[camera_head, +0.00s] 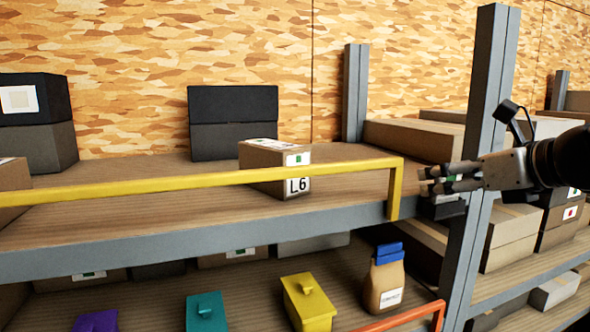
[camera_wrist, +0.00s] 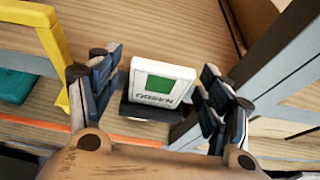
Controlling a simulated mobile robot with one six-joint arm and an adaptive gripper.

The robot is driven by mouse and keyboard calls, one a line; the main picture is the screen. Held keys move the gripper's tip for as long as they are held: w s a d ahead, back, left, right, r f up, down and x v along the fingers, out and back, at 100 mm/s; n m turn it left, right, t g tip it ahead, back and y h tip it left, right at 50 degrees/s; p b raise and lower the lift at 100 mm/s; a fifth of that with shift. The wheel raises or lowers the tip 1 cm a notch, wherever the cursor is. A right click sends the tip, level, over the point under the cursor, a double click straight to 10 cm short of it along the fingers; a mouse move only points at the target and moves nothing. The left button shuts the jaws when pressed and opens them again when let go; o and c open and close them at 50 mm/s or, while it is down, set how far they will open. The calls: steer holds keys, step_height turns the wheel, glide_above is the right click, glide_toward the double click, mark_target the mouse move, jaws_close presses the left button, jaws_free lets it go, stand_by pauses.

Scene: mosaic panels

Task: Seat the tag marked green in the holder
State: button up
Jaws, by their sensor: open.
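The tag (camera_wrist: 161,86) is a white block with a green square and dark lettering that reads as GREEN. In the wrist view it stands slightly tilted in a dark holder (camera_wrist: 146,112), with its lower edge at the holder. I cannot tell how deep it sits. My gripper (camera_wrist: 160,85) is open, with one finger on each side of the tag and narrow gaps between. In the head view my gripper (camera_head: 428,180) is beside the grey shelf post, above a dark block (camera_head: 441,207) that may be the holder. The tag is not discernible there.
A yellow rail (camera_head: 340,168) runs along the upper shelf, close left of my gripper. The grey post (camera_head: 480,150) stands close behind it. Below are yellow (camera_head: 308,302) and teal (camera_head: 206,312) containers and a bag (camera_head: 385,282).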

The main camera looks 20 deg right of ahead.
steer(key=v, duration=1.2)
